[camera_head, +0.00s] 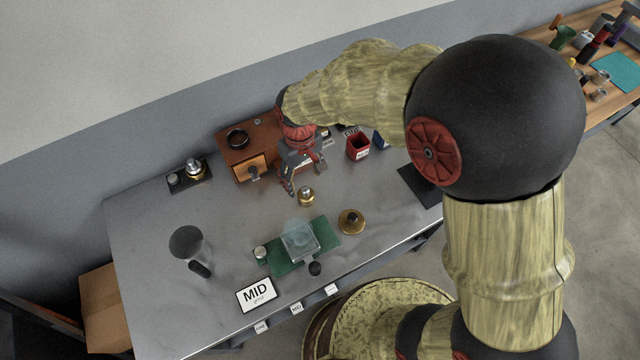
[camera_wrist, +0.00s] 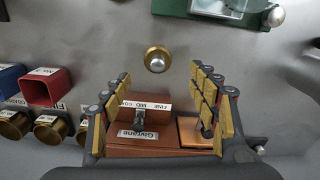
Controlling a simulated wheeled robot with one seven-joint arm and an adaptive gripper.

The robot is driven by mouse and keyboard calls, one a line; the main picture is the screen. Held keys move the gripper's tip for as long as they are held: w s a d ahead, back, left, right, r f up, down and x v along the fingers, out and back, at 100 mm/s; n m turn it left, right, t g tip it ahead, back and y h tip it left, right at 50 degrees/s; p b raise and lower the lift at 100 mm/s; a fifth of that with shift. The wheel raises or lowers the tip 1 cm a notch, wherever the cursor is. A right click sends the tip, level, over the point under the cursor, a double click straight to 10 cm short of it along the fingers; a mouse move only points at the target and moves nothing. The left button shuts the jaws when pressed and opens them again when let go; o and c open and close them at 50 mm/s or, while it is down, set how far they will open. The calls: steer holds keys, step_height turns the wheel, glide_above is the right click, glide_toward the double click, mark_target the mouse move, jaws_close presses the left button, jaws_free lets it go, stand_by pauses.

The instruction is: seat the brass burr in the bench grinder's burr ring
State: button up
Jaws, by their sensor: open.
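The brass burr (camera_head: 306,197), a small brass round piece with a pale silvery top, stands alone on the grey bench. It also shows in the wrist view (camera_wrist: 157,61), just beyond my fingertips. My gripper (camera_head: 290,187) is open and empty, close to the burr in the head view. In the wrist view its two fingers (camera_wrist: 160,78) are spread wide, with the burr roughly centred ahead of the gap. The bench grinder appears to be the brown wooden box (camera_head: 264,136) behind my gripper. A dark ring (camera_head: 237,139) lies on its top, apparently the burr ring. My gripper partly hides the box.
A green base with a clear tray (camera_head: 300,240) and a brass disc (camera_head: 351,222) lie in front of the burr. A red bin (camera_head: 358,146) stands at the back right. The left bench is mostly clear.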

mark_target(305, 189)
steer(key=f+b, duration=0.2)
steer(key=f, duration=0.6)
steer(key=shift+d+f+b, duration=0.1)
steer(key=shift+d+b, duration=0.1)
steer(key=shift+b, duration=0.1)
steer(key=shift+c, duration=1.3)
steer(key=c, duration=1.1)
steer(key=shift+c, duration=0.7)
